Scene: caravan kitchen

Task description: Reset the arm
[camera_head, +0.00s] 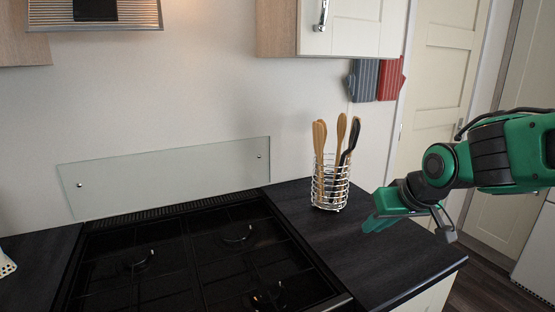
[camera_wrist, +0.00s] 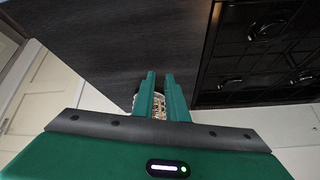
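My gripper (camera_head: 376,222) is at the right in the head view, above the right-hand stretch of dark worktop, to the right of the utensil basket. In the wrist view my gripper's two green fingers (camera_wrist: 160,76) stand parallel with a narrow gap between them. Nothing is held in the gap. The wire utensil basket (camera_head: 330,190) stands upright on the worktop with wooden and black utensils in it. Part of the basket (camera_wrist: 159,104) shows behind and between the fingers in the wrist view; the fingers hide the rest.
A black hob (camera_head: 200,262) lies left of the basket, with a glass splashback (camera_head: 170,178) behind it. A wall cupboard (camera_head: 350,28) hangs above the basket. The worktop (camera_head: 400,268) in front of the basket is clear. A cream door (camera_head: 437,80) is at the right.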

